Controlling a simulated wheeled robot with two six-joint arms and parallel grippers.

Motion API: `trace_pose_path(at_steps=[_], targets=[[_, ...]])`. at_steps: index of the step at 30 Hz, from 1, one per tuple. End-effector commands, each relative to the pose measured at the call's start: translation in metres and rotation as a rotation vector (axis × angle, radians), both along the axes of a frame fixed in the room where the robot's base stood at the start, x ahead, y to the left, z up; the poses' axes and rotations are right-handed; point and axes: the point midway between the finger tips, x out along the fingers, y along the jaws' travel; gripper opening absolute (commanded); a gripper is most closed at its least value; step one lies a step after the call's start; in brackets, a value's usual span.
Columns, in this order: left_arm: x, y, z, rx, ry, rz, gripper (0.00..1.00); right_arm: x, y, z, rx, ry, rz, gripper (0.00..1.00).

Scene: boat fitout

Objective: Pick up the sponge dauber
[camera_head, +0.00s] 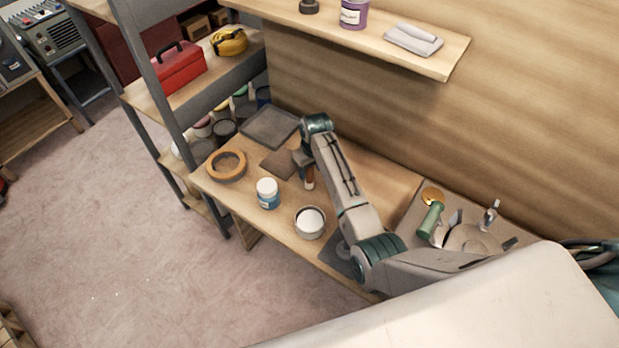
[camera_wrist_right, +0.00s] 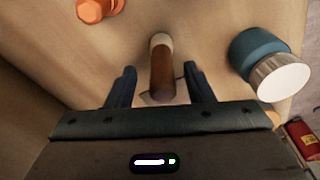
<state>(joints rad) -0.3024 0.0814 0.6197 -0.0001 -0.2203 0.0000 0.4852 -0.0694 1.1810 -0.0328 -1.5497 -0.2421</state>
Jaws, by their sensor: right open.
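The sponge dauber (camera_head: 309,180) stands on the wooden bench, just below my right gripper (camera_head: 304,166). In the right wrist view, the dauber (camera_wrist_right: 162,75) shows a brown handle with a pale round end. My right gripper (camera_wrist_right: 160,72) is open, with one dark finger on each side of the dauber. I see gaps between the handle and both fingers, so it is not gripped. My left gripper is not in view.
A white-lidded jar (camera_head: 267,194) and a white-filled pot (camera_head: 310,222) stand near the bench's front edge. A tape roll (camera_head: 227,165), a dark tray (camera_head: 270,128) and a brown sheet (camera_head: 279,163) lie to the left. A shelf (camera_head: 440,62) overhangs the back.

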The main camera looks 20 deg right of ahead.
Motion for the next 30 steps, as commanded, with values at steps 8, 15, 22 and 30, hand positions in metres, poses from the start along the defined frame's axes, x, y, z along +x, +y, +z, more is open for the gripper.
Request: trace_pose_path(at_steps=[8, 15, 22, 30], targets=[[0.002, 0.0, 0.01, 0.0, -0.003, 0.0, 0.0, 0.004, 0.003, -0.03, 0.0, 0.001, 0.0, 0.47], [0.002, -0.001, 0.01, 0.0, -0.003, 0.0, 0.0, 0.004, 0.003, -0.033, 0.0, 0.0, 0.0, 0.47], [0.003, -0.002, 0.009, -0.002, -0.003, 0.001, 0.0, 0.004, 0.003, -0.033, 0.0, 0.0, 0.0, 0.08], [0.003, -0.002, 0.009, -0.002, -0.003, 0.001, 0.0, 0.004, 0.003, -0.032, 0.0, -0.001, 0.0, 0.0]])
